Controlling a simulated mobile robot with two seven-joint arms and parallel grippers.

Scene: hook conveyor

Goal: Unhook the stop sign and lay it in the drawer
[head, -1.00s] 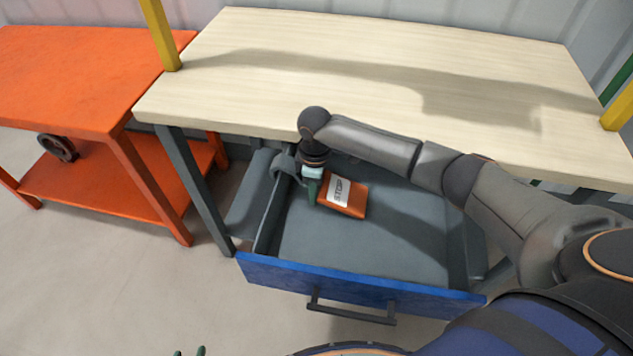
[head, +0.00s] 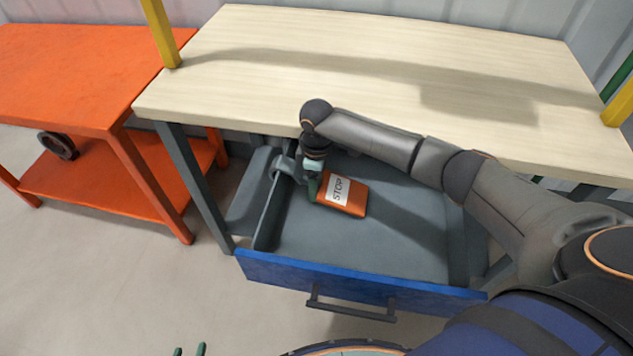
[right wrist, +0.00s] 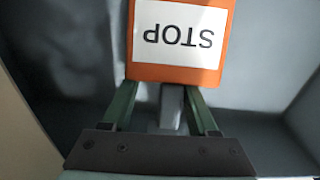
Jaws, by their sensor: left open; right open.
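The stop sign (head: 353,198) is an orange block with a white STOP label. It is in the left part of the open drawer (head: 400,255), and looks laid on its floor. My right gripper (head: 313,188) is inside the drawer at the sign's left end. In the right wrist view, the sign (right wrist: 180,75) is just beyond my right gripper (right wrist: 163,98). Its two fingers are apart, on either side of a grey piece (right wrist: 172,108) at the sign's edge. My left gripper (head: 189,351) is open and empty, with only its fingertips showing at the bottom edge.
The drawer has a blue front with a dark handle (head: 350,309). It sits under a pale wooden tabletop (head: 330,60), which is bare. An orange table (head: 75,75) with a dark ring-shaped object (head: 57,146) on its lower shelf stands at the left. The drawer's right part is empty.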

